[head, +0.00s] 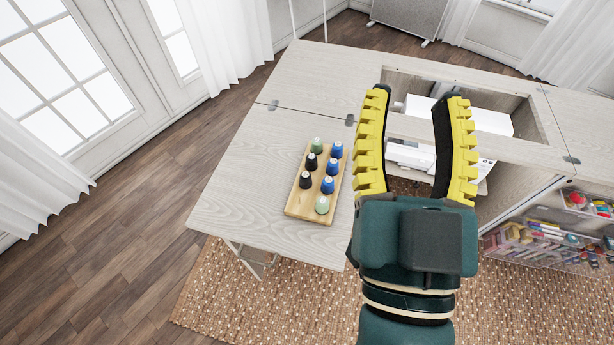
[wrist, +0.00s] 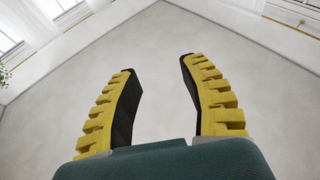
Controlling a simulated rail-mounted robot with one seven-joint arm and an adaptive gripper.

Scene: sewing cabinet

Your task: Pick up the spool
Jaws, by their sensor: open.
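Several spools stand upright in two rows on a wooden tray (head: 308,216) on the left leaf of the cabinet. They include blue spools (head: 327,185), black spools (head: 305,180) and green spools (head: 322,205). Which one is the task's spool I cannot tell. My gripper (head: 414,92) is open and empty, to the right of the tray, with its yellow fingers pointing toward the back of the cabinet in the head view. In the wrist view the open fingers (wrist: 157,72) frame only the plain ceiling, and no spool shows there.
A white sewing machine (head: 484,117) sits in the cabinet's recess behind my fingers. The pale wooden leaf (head: 245,178) is clear left of the tray. Clear bins (head: 540,240) of coloured supplies stand lower right. A woven rug (head: 225,300) lies below.

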